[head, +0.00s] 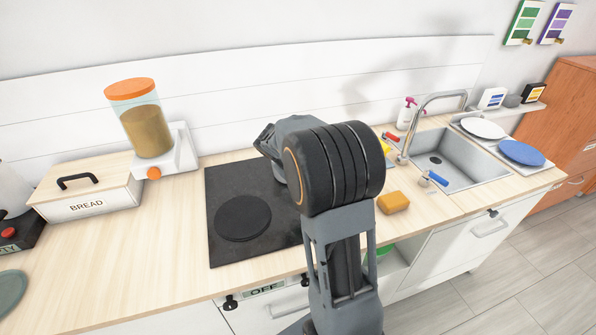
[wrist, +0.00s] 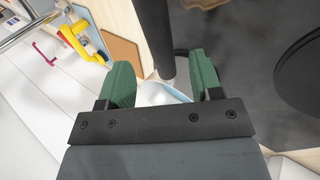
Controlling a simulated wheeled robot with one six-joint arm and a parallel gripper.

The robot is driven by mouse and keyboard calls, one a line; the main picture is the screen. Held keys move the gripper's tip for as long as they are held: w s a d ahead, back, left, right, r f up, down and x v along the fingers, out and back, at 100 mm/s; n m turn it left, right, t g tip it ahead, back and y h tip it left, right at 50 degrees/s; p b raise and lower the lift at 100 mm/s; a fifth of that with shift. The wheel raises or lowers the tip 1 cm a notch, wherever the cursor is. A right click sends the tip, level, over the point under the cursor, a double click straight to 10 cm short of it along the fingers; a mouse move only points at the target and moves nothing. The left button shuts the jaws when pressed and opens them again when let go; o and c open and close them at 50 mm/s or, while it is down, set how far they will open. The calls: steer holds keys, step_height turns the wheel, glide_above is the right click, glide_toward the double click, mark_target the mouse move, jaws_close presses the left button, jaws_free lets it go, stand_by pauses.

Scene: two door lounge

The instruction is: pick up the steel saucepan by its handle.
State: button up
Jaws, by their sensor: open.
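No whole saucepan shows in either view. In the wrist view a thick black bar (wrist: 155,35), perhaps the saucepan handle, comes down from the top edge. It ends near the gap between the fingers. A pale, shiny patch (wrist: 162,93) shows in that gap, mostly hidden by my gripper; I cannot tell if it is the pan's steel. My gripper (wrist: 163,80) has two green fingers spread apart with nothing clamped. In the head view my arm covers the right part of the black hob (head: 222,182) and hides the fingers.
The hob's front burner (head: 243,218) is bare. The sink (head: 445,165) with its tap (head: 425,105) lies to the right, an orange sponge (head: 394,202) in front. A dispenser (head: 145,125) and bread box (head: 90,190) stand left.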

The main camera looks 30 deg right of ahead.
steer(key=shift+p+x, duration=0.7)
steer(key=shift+x, duration=2)
steer(key=shift+w, duration=0.1)
steer(key=c, duration=0.9)
steer(key=shift+c, duration=0.4)
steer(key=shift+r, duration=0.1)
